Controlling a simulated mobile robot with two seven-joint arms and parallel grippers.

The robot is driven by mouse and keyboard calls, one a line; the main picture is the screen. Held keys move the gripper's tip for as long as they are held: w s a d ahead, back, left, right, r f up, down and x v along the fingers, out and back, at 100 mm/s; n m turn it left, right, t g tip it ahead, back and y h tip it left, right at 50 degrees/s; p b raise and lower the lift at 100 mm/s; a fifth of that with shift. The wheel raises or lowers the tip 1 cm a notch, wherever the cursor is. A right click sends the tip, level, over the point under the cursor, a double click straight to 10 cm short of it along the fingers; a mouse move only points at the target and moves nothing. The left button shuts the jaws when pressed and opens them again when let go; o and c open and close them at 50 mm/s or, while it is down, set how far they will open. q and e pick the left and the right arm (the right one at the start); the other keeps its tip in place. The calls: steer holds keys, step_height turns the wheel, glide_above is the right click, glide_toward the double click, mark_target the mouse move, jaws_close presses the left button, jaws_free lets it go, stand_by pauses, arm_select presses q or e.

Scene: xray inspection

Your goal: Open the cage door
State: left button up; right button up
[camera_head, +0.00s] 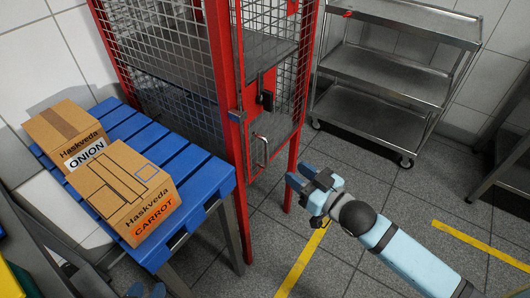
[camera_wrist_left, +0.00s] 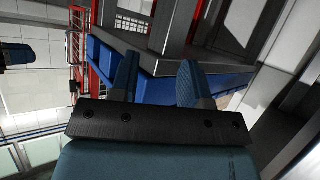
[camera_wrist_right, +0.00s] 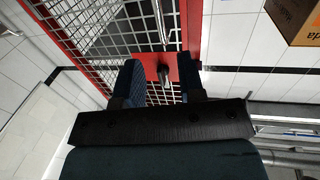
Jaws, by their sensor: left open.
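The cage (camera_head: 222,75) is a tall red frame with wire mesh. Its door (camera_head: 275,45) faces my right arm and looks closed. The door has a red plate with a dark latch (camera_head: 265,98) and a silver bar handle (camera_head: 261,151) below it. My right gripper (camera_head: 300,182) is open and empty, low and to the right of the handle, apart from it. In the right wrist view, the red plate and a small dark knob (camera_wrist_right: 165,76) appear beyond its spread fingers. My left gripper (camera_head: 147,291) barely shows at the bottom edge; the left wrist view shows it open and empty.
A blue slatted table (camera_head: 180,120) with two cardboard boxes, onion (camera_head: 65,133) and carrot (camera_head: 122,195), stands left of the cage. A steel shelf cart (camera_head: 392,65) stands behind right. Tiled floor before the door is clear, with yellow lines.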

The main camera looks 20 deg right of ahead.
mark_target(267, 165)
steer(key=b+x, duration=0.1)
steer(key=x, duration=1)
steer(key=shift+b, duration=0.3)
jaws_close()
